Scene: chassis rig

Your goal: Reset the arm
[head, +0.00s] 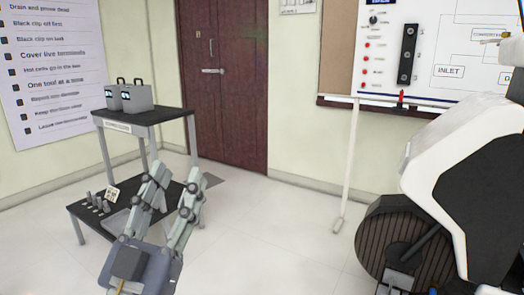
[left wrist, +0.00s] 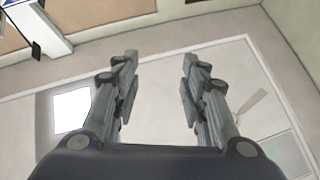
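My left gripper (head: 178,182) is raised at the lower left of the head view, its fingers pointing up. It is open and empty. In the left wrist view the two fingers (left wrist: 158,75) stand apart with a clear gap, and only the ceiling and upper wall show beyond them. In the head view the gripper overlaps the black stand behind it. I cannot tell how far apart they are. My right gripper cannot be made out in either view.
A black-topped stand (head: 170,113) holds grey cases (head: 137,97); its lower shelf (head: 78,212) carries small parts. A brown door (head: 228,100) is behind. A white and black machine with a ribbed wheel (head: 372,246) fills the right.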

